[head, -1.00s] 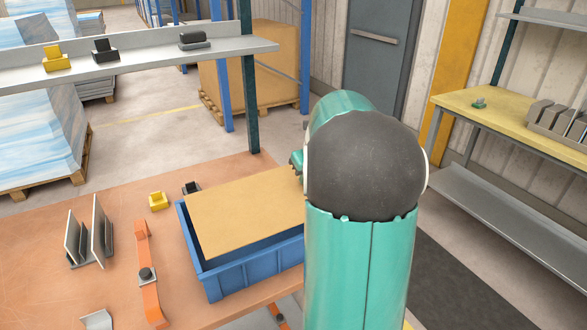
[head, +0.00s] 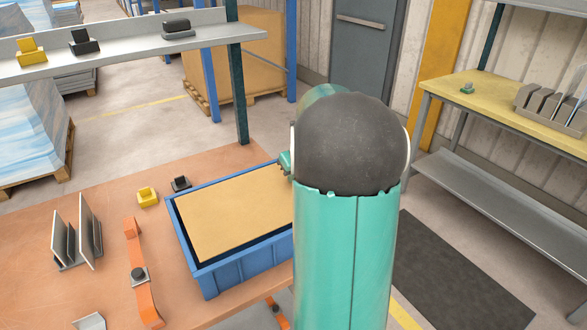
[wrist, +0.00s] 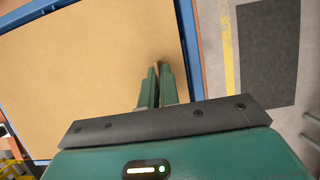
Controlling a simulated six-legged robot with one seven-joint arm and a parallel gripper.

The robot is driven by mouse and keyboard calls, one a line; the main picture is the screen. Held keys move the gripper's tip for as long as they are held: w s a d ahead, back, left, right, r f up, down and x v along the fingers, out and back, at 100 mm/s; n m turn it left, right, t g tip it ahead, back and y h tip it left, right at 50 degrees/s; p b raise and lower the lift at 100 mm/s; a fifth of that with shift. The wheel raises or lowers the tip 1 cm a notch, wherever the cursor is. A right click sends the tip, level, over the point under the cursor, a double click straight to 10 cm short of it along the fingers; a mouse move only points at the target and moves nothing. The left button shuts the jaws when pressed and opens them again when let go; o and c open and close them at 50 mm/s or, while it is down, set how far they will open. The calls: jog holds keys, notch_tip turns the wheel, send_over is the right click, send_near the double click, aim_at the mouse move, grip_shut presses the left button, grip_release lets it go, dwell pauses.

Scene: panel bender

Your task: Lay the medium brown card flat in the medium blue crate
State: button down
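The medium brown card (head: 232,210) lies nearly level inside the rim of the blue crate (head: 240,268), with a dark gap along its near edge. In the wrist view the card (wrist: 80,65) fills most of the upper left, with the crate's blue rim (wrist: 190,45) along its right side. My gripper (wrist: 158,78) is over the card's right part, its two green fingers close together with a thin brown strip between them. The fingers look shut on the card. In the head view my arm hides the fingertips and the crate's right end.
The crate stands on an orange-topped table (head: 100,200). Left of it are an orange strap-like bracket (head: 138,270), a yellow block (head: 147,196), a black block (head: 181,184) and upright grey plates (head: 78,232). A shelf (head: 120,50) spans the back; a yellow-topped bench (head: 500,105) stands right.

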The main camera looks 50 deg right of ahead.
jog(key=shift+f, duration=4.05)
jog(key=shift+a+f, duration=0.1)
jog(key=shift+f, duration=0.2)
jog(key=c, duration=1.6)
grip_release()
jog(key=shift+f, duration=0.1)
jog(key=shift+o, duration=0.2)
jog(key=v, duration=1.4)
jog(key=shift+w, duration=0.1)
